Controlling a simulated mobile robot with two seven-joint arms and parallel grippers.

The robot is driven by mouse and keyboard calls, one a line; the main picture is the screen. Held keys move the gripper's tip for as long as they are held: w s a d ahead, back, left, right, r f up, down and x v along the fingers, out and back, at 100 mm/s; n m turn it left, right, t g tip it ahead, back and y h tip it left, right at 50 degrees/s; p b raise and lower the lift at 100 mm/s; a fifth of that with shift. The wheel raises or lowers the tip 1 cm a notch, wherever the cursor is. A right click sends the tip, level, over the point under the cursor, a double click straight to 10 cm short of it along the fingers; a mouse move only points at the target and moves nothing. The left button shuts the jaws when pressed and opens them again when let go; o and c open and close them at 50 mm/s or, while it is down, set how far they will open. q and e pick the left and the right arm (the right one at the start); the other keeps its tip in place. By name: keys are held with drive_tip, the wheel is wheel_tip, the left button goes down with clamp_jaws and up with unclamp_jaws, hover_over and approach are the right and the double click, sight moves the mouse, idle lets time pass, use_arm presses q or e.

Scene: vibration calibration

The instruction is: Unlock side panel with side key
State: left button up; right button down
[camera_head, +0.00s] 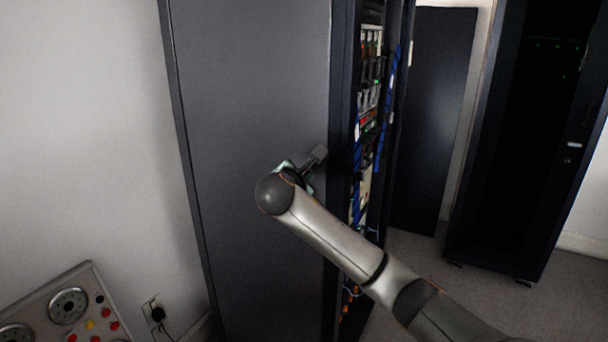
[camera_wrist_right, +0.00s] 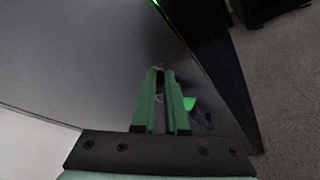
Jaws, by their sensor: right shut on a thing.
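The side panel (camera_head: 255,95) is the plain dark grey side of a tall server rack, and it fills the upper part of the right wrist view (camera_wrist_right: 75,65). My right gripper (camera_head: 312,168) is at the panel, near its right edge, partly hidden behind my own wrist. In the right wrist view its green fingers (camera_wrist_right: 159,72) are nearly together, with their tips at or close to the panel. The side key is mostly hidden between them; a small bright green piece (camera_wrist_right: 190,103) with a dark loop shows beside the right finger. The lock is hidden. My left gripper is not in view.
The rack's open front (camera_head: 368,110) shows equipment and blue cables right of the panel. A dark door (camera_head: 432,120) and another dark rack (camera_head: 530,130) stand farther right. A console with dials (camera_head: 70,308) and a wall socket with a plug (camera_head: 156,312) are at lower left.

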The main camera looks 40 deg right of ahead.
drive_tip(key=shift+s+f+m+t+b, duration=0.1)
drive_tip(key=shift+f+m+t+b, duration=0.25)
drive_tip(key=shift+m+t, duration=0.4)
drive_tip(key=shift+f+m+b, duration=0.15)
drive_tip(key=shift+m+b, duration=0.3)
drive_tip(key=shift+m, duration=0.4)
drive_tip(key=m+b, duration=0.1)
drive_tip(key=m+t+b, duration=0.1)
drive_tip(key=shift+s+f+m+t+h, duration=0.15)
drive_tip(key=shift+f+m+t+h, duration=0.1)
drive_tip(key=shift+m+h, duration=0.05)
drive_tip(key=shift+d+m+b, duration=0.1)
drive_tip(key=shift+m+b, duration=0.4)
drive_tip(key=shift+b, duration=0.05)
drive_tip(key=shift+m+b, duration=0.3)
drive_tip(key=shift+t+h, duration=0.3)
